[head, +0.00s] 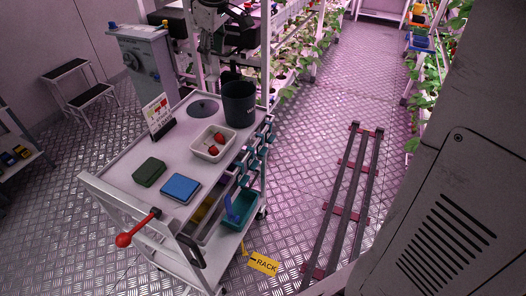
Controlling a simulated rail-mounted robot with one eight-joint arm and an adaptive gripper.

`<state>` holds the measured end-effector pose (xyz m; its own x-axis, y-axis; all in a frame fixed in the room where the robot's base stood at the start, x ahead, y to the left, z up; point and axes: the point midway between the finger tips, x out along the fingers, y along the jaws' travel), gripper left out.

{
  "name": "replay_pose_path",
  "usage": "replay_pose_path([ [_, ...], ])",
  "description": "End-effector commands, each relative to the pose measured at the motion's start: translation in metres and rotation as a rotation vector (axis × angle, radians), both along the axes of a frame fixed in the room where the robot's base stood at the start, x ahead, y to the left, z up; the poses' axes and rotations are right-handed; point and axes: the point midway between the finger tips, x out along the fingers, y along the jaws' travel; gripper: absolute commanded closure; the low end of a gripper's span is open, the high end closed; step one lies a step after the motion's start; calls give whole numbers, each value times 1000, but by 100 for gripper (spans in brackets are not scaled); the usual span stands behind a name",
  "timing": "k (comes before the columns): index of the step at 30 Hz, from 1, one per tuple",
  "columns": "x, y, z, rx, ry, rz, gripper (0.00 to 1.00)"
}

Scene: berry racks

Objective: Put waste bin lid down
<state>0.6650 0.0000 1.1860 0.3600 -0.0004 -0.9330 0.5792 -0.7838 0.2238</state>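The waste bin (239,105) is a dark open-topped bucket with pale lettering, upright at the far right corner of the white trolley. A flat round grey disc with a small knob, which looks like the bin's lid (203,109), lies on the trolley top just left of the bin, apart from it. Dark jointed machinery stands above and behind the lid and bin at the top of the view. I cannot make out gripper fingers in it, nor whether they touch the lid.
The trolley top (122,168) also holds a white tray (222,153) with red berries, a green box (149,172), a blue box (180,187) and a sign (158,117). A red-knobbed lever (124,239) sticks out in front. Dark floor rails (340,205) run at right.

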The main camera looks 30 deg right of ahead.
Motion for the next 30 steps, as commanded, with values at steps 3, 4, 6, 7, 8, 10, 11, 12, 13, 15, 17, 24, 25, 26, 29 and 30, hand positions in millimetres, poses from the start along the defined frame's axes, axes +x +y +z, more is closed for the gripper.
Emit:
replay_pose_path([
  [3,-43,0,0,30,-31,-73,66],
  [4,-52,0,0,38,-38,-93,66],
  [6,-75,0,-2,57,-57,-137,66],
  [7,-85,0,-3,66,-63,-155,66],
  [8,-94,0,-5,75,-72,-174,66],
  [10,-117,0,-10,96,-90,-217,66],
  [11,-127,0,-13,105,-97,-235,66],
  [12,-139,0,-16,117,-108,-260,66],
  [13,-149,0,-20,127,-115,-278,66],
  [15,-171,0,-28,150,-133,-320,66],
  [17,-189,0,-36,170,-147,-357,66],
  [24,-255,0,-77,254,-205,-494,66],
  [25,-262,0,-82,262,-210,-509,66],
  [26,-268,0,-87,272,-215,-522,66],
  [29,-283,0,-101,296,-231,-558,66],
  [30,-288,0,-105,304,-235,-569,66],
])
